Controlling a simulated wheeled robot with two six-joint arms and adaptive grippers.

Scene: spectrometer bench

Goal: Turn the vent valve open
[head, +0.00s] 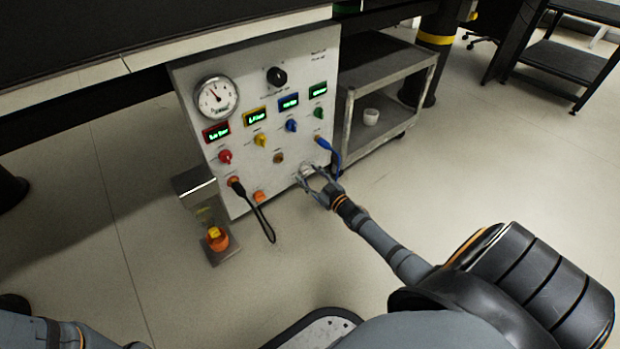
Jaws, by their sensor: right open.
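A white control panel (252,98) stands upright under the dark bench. A pale round fitting (306,170) sits low on its right side, partly hidden by my fingers. The labels are too small to read, so I cannot tell for sure which part is the vent valve. My right gripper (312,176) is open, with its fingers at the pale fitting; I cannot tell whether they touch it. My left gripper is out of view; only part of that arm shows at the bottom left.
The panel has a gauge (216,97), a black knob (277,76), several coloured knobs and displays. A black cable (264,222) and a blue cable (334,152) hang from it. A grey cart (384,66) with a white cup (371,117) stands right.

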